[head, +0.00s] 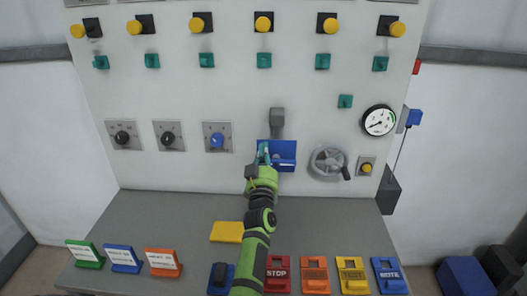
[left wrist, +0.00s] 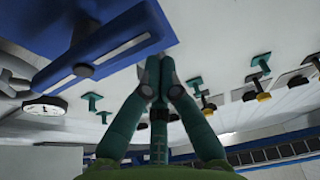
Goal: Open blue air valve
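A blue plate-like fitting (head: 285,150) is on the grey panel, below a grey lever-like block (head: 277,117). A round blue knob (head: 217,141) is on a square plate to its left. I cannot tell which of these is the blue air valve. My left gripper (head: 264,152) is in front of the blue fitting's left part and hides some of it. In the left wrist view my left gripper (left wrist: 158,68) has its teal fingertips together, close beside a large blue part (left wrist: 110,50); contact is unclear. I see nothing held. My right gripper is not in view.
A grey handwheel (head: 328,161) and a gauge (head: 379,121) are on the panel to the right. Two black knobs (head: 122,137) are at left. Several coloured label blocks and button boxes (head: 277,273) line the table's front. A yellow block (head: 227,232) lies mid-table.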

